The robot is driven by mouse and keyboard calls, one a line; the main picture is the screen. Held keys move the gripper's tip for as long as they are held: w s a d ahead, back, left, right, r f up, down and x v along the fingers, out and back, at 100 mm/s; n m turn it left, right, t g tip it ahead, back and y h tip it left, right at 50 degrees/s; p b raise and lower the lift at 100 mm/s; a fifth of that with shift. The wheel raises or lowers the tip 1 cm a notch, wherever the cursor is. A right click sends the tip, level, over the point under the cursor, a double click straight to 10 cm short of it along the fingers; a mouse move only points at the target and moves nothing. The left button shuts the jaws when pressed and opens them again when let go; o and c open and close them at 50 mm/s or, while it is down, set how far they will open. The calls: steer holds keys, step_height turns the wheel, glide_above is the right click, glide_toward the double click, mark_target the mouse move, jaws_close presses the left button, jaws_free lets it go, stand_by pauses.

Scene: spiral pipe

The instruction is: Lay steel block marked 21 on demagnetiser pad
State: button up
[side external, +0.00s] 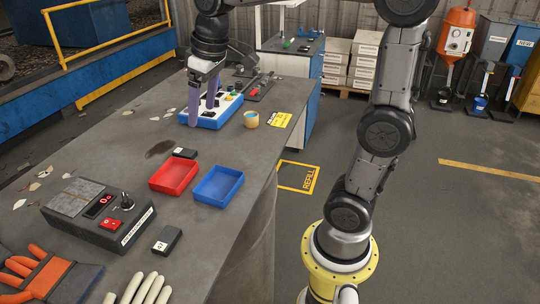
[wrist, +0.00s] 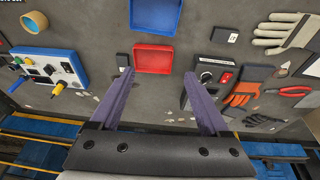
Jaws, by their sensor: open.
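Two small dark steel blocks with white number labels lie on the bench. One block (side external: 185,153) is just behind the red tray; it also shows in the wrist view (wrist: 123,60), by the left fingertip. The other block (side external: 167,240) is right of the demagnetiser, also in the wrist view (wrist: 224,35). I cannot read which is marked 21. The demagnetiser (side external: 112,235) has a bare grey pad (side external: 75,196) on top; the wrist view shows its control side (wrist: 215,73). My gripper (side external: 203,112), with purple fingers also in the wrist view (wrist: 158,74), is open and empty above the bench.
A red tray (side external: 174,175) and blue tray (side external: 218,186) sit mid-bench. A blue-and-white instrument (side external: 225,112) and tape roll (side external: 251,119) are near my gripper in the side view. Gloves (side external: 50,275) lie at the front. Bare bench surrounds the blocks.

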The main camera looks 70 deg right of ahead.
steer(key=s+a+t, duration=0.1)
steer(key=s+a, duration=0.2)
steer(key=s, duration=0.4)
steer(key=shift+s+f, duration=0.4)
steer(key=shift+t+y, duration=0.3)
steer(key=shift+t, duration=0.4)
steer(key=s+f, duration=0.1)
steer(key=s, duration=0.1)
steer(key=s+a+f, duration=0.1)
steer(key=s+f, duration=0.1)
steer(key=s, duration=0.1)
steer(key=s+a+f, duration=0.1)
steer(key=s, duration=0.2)
steer(key=shift+s+f, duration=0.2)
steer(key=shift+f, duration=0.05)
steer(key=shift+s+a+f, duration=0.1)
steer(key=shift+s+f, duration=0.2)
steer(key=shift+c, duration=1.1)
